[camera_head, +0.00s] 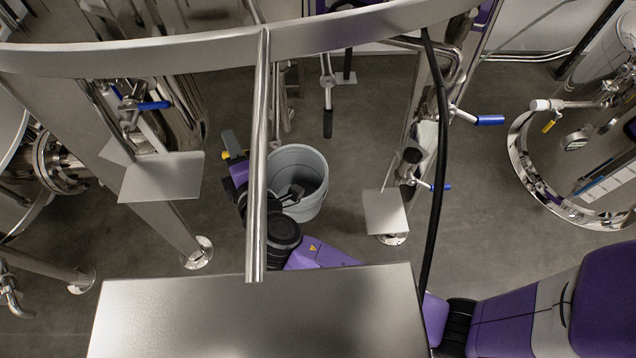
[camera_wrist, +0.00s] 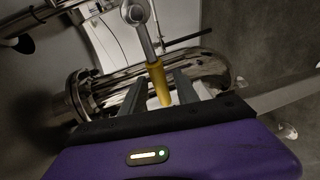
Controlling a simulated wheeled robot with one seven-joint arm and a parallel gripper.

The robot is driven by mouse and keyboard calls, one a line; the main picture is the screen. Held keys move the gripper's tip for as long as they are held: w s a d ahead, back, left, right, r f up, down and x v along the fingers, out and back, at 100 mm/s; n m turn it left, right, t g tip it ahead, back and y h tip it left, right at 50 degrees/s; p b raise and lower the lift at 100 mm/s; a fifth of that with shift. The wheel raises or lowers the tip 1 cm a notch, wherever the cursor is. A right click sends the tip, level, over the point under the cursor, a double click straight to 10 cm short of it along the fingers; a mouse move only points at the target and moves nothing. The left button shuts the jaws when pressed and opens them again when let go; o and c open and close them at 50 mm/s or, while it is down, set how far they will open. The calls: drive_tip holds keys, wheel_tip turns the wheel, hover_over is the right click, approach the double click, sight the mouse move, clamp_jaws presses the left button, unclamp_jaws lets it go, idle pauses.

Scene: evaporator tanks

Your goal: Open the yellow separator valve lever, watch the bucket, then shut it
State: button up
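The yellow valve lever (camera_wrist: 160,85) hangs from a steel valve in the wrist view. My gripper (camera_wrist: 160,92) is open, with one dark finger on each side of the lever and small gaps visible between. In the head view the yellow lever (camera_head: 230,143) shows left of the bucket, at the end of my purple wrist; my fingers are too small to make out there. The grey bucket (camera_head: 313,172) stands on the floor just right of my wrist.
A flat steel plate (camera_head: 250,315) fills the near foreground. Blue-handled valves (camera_head: 490,120) and a black hose (camera_head: 437,150) are to the right. Tank legs stand on both sides.

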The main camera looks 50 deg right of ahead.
drive_tip(key=shift+w+d+f, duration=0.1)
drive_tip(key=shift+w+d, duration=0.15)
drive_tip(key=shift+w, duration=0.2)
drive_tip(key=shift+c, duration=0.3)
drive_tip(key=c, duration=0.7)
clamp_jaws()
